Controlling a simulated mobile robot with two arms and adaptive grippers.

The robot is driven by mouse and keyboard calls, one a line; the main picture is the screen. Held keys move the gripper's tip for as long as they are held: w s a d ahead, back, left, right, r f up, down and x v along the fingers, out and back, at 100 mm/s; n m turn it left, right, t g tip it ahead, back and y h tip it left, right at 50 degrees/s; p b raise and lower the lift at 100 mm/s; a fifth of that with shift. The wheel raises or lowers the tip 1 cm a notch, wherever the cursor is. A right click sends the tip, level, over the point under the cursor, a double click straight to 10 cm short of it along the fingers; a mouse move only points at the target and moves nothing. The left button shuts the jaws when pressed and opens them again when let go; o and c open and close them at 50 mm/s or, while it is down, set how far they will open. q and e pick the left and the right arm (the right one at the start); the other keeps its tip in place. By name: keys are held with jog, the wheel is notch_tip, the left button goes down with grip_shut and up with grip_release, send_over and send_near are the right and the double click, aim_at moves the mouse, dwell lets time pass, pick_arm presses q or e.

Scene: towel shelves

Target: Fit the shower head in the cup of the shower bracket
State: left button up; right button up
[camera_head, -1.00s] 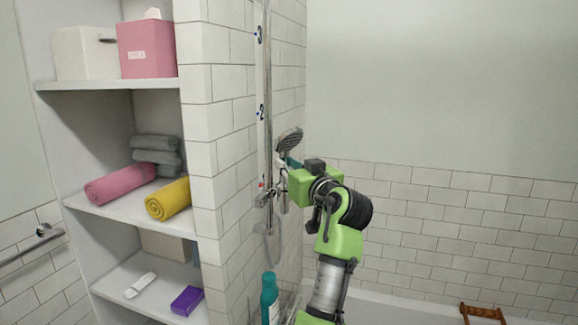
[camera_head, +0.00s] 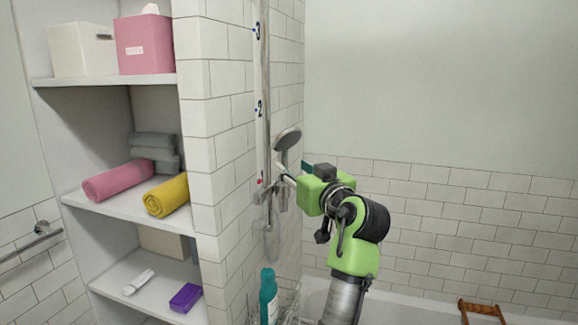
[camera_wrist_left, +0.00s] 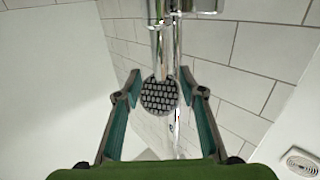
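The shower head (camera_head: 287,138) is grey and round-faced, standing upright beside the shower rail (camera_head: 265,100). Its handle runs down to the shower bracket (camera_head: 263,193) and appears to stand in the cup; the exact fit is too small to see. My left gripper (camera_head: 292,169) is just to the right of the handle. In the left wrist view, its teal fingers (camera_wrist_left: 160,76) are spread apart, with the dotted face of the shower head (camera_wrist_left: 160,95) showing between them and clear space on both sides. My right gripper is not in view.
A tiled wall edge (camera_head: 222,150) and shelves with towels (camera_head: 165,196) and boxes (camera_head: 145,45) are at left. A teal bottle (camera_head: 268,298) stands in a wire basket (camera_head: 288,300) below the rail. Free room lies to the right, above the bathtub (camera_head: 410,305).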

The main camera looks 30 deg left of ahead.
pick_arm(q)
jog(key=v, duration=0.3)
dwell(0.5)
